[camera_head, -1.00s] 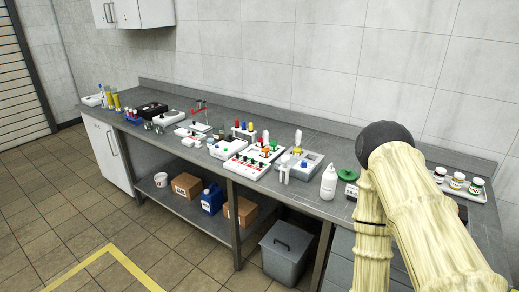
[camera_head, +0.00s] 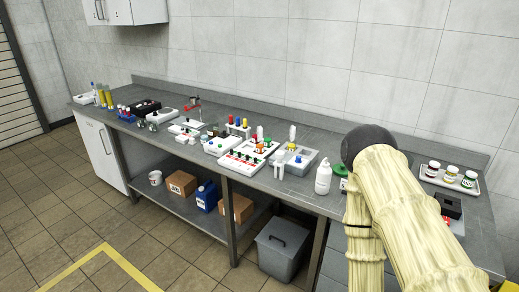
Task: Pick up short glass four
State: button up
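I cannot pick out short glass four for certain. Small glass-like items (camera_head: 151,127) stand near the front edge of the long grey bench (camera_head: 262,182), in its left half, too small to read any label. My gripper is not in view. My arm, in a cream sleeve with a dark rounded joint, fills the right foreground and hides part of the bench's right end.
A white bottle (camera_head: 323,179) stands left of my arm, with a partly hidden green item beside it. A tray with several lidded jars (camera_head: 450,174) is at the right. Racks and instruments crowd the bench middle. A grey bin (camera_head: 282,250) stands below; floor in front is open.

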aim_at(260, 147)
jog(key=k, duration=0.6)
jog(key=u, duration=0.85)
jog(key=i, duration=1.7)
jog(key=z, duration=0.85)
jog(key=i, duration=0.5)
jog(key=z, duration=0.55)
